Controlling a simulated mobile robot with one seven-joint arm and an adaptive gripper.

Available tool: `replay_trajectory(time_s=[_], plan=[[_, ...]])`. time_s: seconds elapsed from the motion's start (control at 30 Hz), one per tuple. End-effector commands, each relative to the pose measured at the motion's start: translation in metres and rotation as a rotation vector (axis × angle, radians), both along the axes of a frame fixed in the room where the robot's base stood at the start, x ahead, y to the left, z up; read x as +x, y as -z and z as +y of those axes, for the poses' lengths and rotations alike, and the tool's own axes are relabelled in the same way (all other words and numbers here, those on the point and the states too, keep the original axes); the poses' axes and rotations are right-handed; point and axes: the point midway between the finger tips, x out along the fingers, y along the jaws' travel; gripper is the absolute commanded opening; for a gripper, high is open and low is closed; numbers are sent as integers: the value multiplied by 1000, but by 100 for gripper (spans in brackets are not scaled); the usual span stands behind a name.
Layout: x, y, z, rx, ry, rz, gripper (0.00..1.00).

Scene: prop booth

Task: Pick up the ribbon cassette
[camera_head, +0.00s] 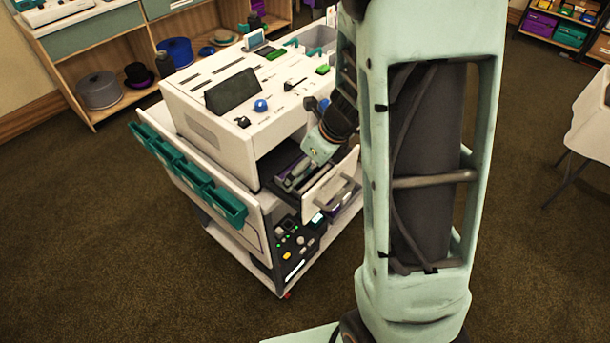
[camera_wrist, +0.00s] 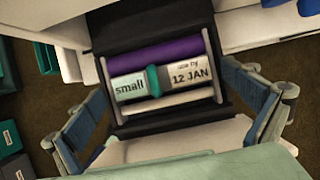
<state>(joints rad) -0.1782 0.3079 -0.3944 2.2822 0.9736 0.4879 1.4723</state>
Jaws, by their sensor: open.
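The ribbon cassette (camera_wrist: 160,80) lies in a dark open drawer. It has a purple roll, a pale label reading "small" and "use by 12 JAN", a teal band across its middle and a light bar along its near side. My gripper (camera_wrist: 168,104) is open, with one finger on either side of the cassette in the wrist view. I cannot tell how far above it the fingers are. In the head view my gripper (camera_head: 300,172) is over the open drawer (camera_head: 326,190), and the cassette is mostly hidden there.
The drawer belongs to a white machine (camera_head: 215,125) on a wheeled cart. Teal bins (camera_head: 190,172) hang along the cart's left side. A dark control box (camera_head: 295,250) sits below the drawer. Shelves with hats stand behind. Carpet is clear in front.

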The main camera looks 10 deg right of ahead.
Motion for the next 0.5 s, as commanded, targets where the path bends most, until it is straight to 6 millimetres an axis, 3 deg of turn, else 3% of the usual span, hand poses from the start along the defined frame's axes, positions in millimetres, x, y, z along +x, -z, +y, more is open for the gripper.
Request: replay_trajectory(time_s=[0.2,0.5], plan=[[0,0,0,1,0,-1,98],[0,-1,0,0,0,-1,65]])
